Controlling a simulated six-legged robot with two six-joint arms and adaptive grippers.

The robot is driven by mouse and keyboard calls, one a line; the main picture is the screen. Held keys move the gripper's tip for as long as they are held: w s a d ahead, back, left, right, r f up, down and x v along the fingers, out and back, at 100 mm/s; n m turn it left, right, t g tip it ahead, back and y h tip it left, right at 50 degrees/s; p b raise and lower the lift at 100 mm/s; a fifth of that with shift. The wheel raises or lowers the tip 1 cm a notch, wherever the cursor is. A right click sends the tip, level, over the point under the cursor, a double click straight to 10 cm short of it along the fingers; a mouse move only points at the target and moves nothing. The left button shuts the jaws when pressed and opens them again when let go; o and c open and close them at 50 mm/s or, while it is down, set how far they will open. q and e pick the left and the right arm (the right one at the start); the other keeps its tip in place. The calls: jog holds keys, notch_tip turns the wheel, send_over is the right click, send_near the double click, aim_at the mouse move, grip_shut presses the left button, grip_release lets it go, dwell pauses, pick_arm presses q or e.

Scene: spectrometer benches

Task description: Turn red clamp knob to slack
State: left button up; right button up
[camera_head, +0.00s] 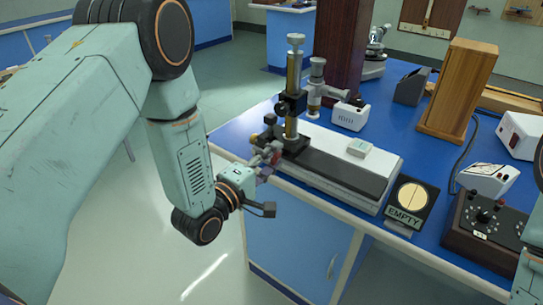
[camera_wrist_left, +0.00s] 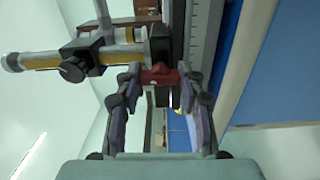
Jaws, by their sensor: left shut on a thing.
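The red clamp knob (camera_wrist_left: 160,76) sits at the foot of the microscope-like instrument (camera_wrist_left: 100,52) with its brass column. In the left wrist view it lies between the fingertips of my left gripper (camera_wrist_left: 160,84), which is shut on it. In the head view the left gripper (camera_head: 267,156) reaches the base of the upright brass column (camera_head: 293,85) at the bench's front left corner. The knob is mostly hidden by the fingers there. The knob's turn angle cannot be told. My right gripper is not in view.
The column stands by a long white and black bed (camera_head: 335,165) on the blue bench (camera_head: 235,130). A round dial panel marked EMPTY (camera_head: 411,200) stands at the front edge. A dark control box (camera_head: 485,225), a wooden block (camera_head: 458,90) and white instruments stand to the right.

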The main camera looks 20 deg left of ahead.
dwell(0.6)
pick_arm(q)
jog(key=o, duration=1.2)
jog(key=v, duration=1.2)
